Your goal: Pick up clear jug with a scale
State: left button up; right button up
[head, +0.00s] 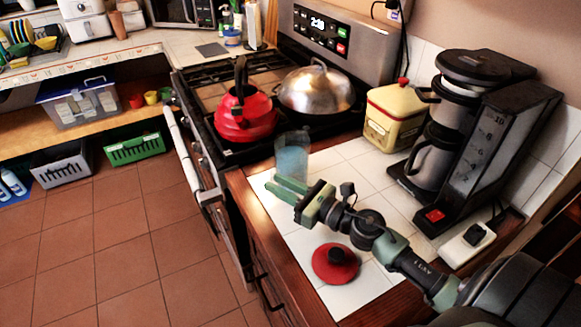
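The clear jug (292,158) is a see-through, bluish vessel. It stands upright on the white tiled counter, beside the stove's near right corner. Any scale marks on it are too small to make out. My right gripper (273,184) reaches in from the right, with its green fingers in front of the jug's lower part and pointing left. The fingers look apart with nothing between them, and the jug appears just beyond them. Whether a finger touches the jug cannot be told. My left gripper is out of view.
A red kettle (246,118) and a domed metal lid (316,90) are on the stove. A yellow canister (397,115) and a black coffee maker (483,140) stand behind and right. A red lid (335,264) lies on the counter below my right arm.

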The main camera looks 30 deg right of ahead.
jog(key=x, duration=0.1)
jog(key=p+x, duration=0.1)
jog(key=x, duration=0.2)
jog(key=shift+w+d+f, duration=0.1)
jog(key=shift+w+f, duration=0.15)
jog(key=shift+w, duration=0.15)
jog(key=shift+w+a+f, duration=0.1)
jog(key=shift+w+a, duration=0.1)
jog(key=shift+w, duration=0.05)
grip_shut()
dwell(0.7)
jog(key=shift+d, duration=0.1)
